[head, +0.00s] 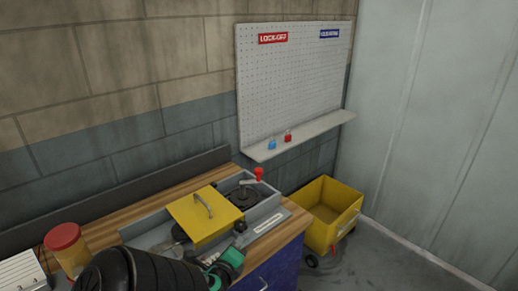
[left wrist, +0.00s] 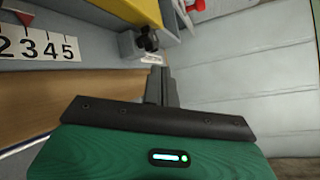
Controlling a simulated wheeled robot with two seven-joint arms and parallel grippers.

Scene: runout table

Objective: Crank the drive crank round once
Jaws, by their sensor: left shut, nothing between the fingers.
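The drive crank shows in the head view as a red knob (head: 258,174) on a pale arm above a dark round hub (head: 244,198), set in a grey housing (head: 272,207). My left gripper (head: 238,246) is at the front of the housing, below and apart from the crank. In the left wrist view its fingers (left wrist: 160,84) are together with nothing between them. They point towards a black knob (left wrist: 148,38) on a small grey block; I cannot tell whether they touch it. My right gripper is not in view.
A yellow cover (head: 200,222) with a handle lies left of the crank. A red-lidded jar (head: 64,238) stands at the left of the wooden bench. A yellow cart (head: 328,215) is on the floor at the right. A pegboard (head: 292,85) with a shelf hangs behind.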

